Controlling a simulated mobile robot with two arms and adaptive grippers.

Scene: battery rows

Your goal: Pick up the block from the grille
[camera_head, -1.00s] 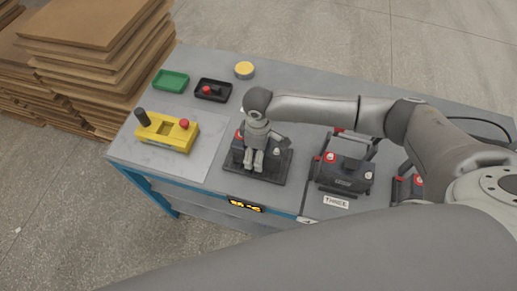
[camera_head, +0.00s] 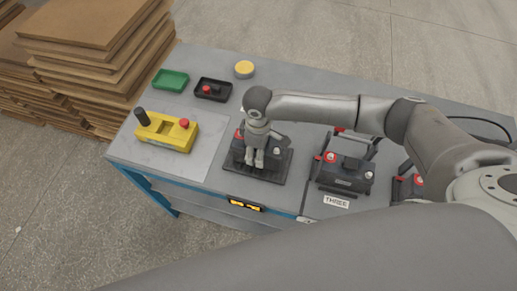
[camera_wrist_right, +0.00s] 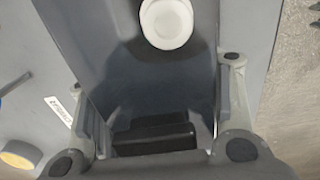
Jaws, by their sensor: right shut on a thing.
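The block, a dark grey battery (camera_head: 238,149) with a red terminal and a pale one, is at the black grille (camera_head: 268,179) near the table's front edge. My right gripper (camera_head: 254,160) reaches down over it and is shut on it. In the right wrist view the block (camera_wrist_right: 165,85) fills the space between the two fingers (camera_wrist_right: 160,115), with a pale round terminal cap at the top and a black recess at the bottom. The fingers hide part of the block in the head view. I cannot tell whether it still touches the grille. My left gripper is not in view.
A yellow control box (camera_head: 165,132), a green tray (camera_head: 171,80), a black tray with a red piece (camera_head: 212,89) and a yellow round tin (camera_head: 244,69) are left and behind. Another battery (camera_head: 344,173) with a "THREE" label (camera_head: 337,202) stands right. Cardboard (camera_head: 90,50) is stacked beyond the table.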

